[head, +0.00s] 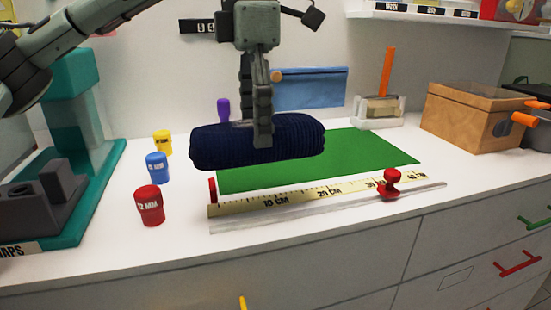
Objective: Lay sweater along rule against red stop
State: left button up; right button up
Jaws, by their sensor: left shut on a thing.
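A dark navy ribbed sweater (225,147), folded into a long roll, is in my left gripper (262,140). The gripper points down and is shut on it near its middle. The sweater lies level, roughly left to right, and seems to be above the counter, over the left part of the green mat (375,148). A cream rule (300,195) with centimetre marks lies in front of the mat. A small red stop (213,190) stands at its left end. A red knobbed slider (391,183) sits toward its right end. My right gripper is not in view.
Red (149,205), blue (157,167) and yellow (162,142) cylinders stand left of the rule. A teal machine (85,165) is at far left. A wooden box (475,115) with orange handles is at right. A blue box (310,88) and purple object (223,108) are behind.

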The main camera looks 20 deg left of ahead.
pick_arm(q)
jog(key=w+f+p, duration=0.1)
jog(key=w+f, duration=0.7)
jog(key=f, duration=0.1)
jog(key=shift+w+d, duration=0.1)
jog(key=shift+w, duration=0.15)
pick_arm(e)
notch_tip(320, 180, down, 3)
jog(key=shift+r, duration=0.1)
pick_arm(q)
jog(key=shift+f, duration=0.1)
jog(key=o, duration=0.8)
jog(key=shift+f, duration=0.1)
jog(key=o, duration=0.5)
jog(key=shift+c, duration=0.2)
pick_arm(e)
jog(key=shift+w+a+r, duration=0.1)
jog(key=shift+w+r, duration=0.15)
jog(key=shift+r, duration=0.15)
